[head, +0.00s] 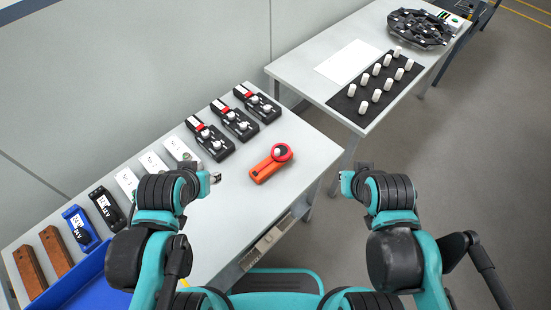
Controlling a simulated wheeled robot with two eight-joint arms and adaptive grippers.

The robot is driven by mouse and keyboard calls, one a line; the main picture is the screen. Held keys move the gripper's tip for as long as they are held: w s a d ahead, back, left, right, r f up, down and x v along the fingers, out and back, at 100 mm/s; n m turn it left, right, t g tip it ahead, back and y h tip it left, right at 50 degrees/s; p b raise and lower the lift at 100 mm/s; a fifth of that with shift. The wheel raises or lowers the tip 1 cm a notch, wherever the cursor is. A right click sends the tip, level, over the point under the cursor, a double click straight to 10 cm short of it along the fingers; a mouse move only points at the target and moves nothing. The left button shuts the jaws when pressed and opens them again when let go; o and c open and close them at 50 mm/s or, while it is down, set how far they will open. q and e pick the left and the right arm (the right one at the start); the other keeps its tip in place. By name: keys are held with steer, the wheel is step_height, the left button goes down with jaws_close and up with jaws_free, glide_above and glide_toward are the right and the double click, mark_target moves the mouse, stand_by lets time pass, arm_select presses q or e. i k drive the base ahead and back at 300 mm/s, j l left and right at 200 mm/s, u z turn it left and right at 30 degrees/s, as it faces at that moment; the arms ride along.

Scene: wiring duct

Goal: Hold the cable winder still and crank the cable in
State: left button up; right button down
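The cable winder (268,166) is an orange body with a red round part and a pale knob on its upper right end. It lies on the near table, close to the right-hand edge. My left gripper (213,179) is over the table, to the left of the winder and apart from it. My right gripper (348,184) is off to the right of the winder, past the table edge and over the floor. Both grippers are small and partly hidden by my wrists, so their opening cannot be made out. No loose cable can be made out.
Black devices with red parts (236,123) stand behind the winder. White boxes (153,163), a black meter (107,207), a blue meter (80,227) and brown blocks (56,249) line the left. A far table holds a black mat (372,91) with white pegs. Table around the winder is clear.

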mark_target(281, 153)
steer(key=l, duration=0.4)
steer(key=l+u, duration=0.4)
steer(key=l, duration=0.5)
steer(key=l+u, duration=0.4)
steer(key=l, duration=0.55)
steer(key=u, duration=0.7)
steer(key=k+j, duration=0.05)
